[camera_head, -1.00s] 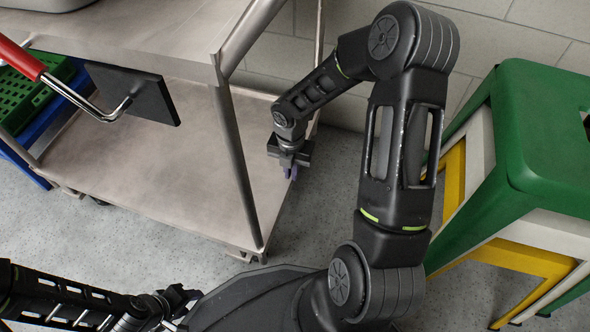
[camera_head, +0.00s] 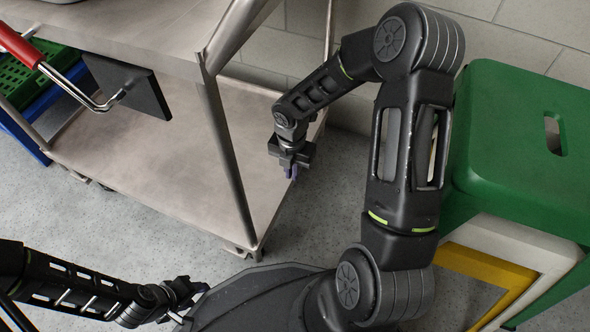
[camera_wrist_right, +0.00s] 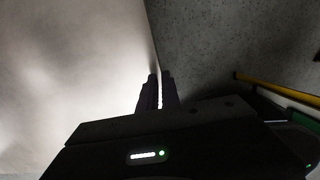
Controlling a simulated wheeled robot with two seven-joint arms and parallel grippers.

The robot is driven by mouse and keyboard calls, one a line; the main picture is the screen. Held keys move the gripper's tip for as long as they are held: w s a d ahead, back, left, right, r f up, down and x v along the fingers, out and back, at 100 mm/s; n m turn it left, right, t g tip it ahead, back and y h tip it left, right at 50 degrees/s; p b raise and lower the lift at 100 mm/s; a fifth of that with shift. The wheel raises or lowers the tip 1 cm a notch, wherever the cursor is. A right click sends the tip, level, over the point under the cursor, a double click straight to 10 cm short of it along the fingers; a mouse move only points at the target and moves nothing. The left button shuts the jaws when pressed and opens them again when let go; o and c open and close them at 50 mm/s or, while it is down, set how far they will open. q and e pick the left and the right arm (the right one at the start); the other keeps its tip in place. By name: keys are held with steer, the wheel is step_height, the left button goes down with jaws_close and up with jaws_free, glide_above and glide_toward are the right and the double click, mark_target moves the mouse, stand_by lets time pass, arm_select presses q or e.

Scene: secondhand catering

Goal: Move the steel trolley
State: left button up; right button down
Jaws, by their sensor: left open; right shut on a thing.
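The steel trolley (camera_head: 150,165) fills the left and middle of the head view, with an upper shelf, a lower shelf and upright tube legs on castors. My right gripper (camera_head: 290,172) is at the right edge of the lower shelf. In the right wrist view its fingers (camera_wrist_right: 157,92) are shut on that edge, with the shelf's pale surface on the left and floor on the right. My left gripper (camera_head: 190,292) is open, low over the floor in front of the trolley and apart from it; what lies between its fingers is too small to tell.
A stack of stools, the green one (camera_head: 525,150) on top, stands close right of my right arm. A red-handled tool (camera_head: 20,48) with a dark plate is at the trolley's upper left. Green and blue crates (camera_head: 15,85) are behind it. A block wall (camera_head: 500,30) closes the back.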

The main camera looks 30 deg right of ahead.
arm_select(q)
steer(key=shift+s+d, duration=0.35)
steer(key=shift+s, duration=0.05)
arm_select(e)
steer(key=shift+s+d, duration=0.15)
steer(key=shift+s, duration=0.05)
steer(key=c, duration=1.5)
jaws_free()
arm_select(q)
steer(key=r+p, duration=0.4)
steer(key=shift+s, duration=0.35)
arm_select(e)
step_height(320, 180, up, 8)
steer(key=shift+f, duration=0.1)
arm_select(q)
steer(key=shift+c, duration=0.4)
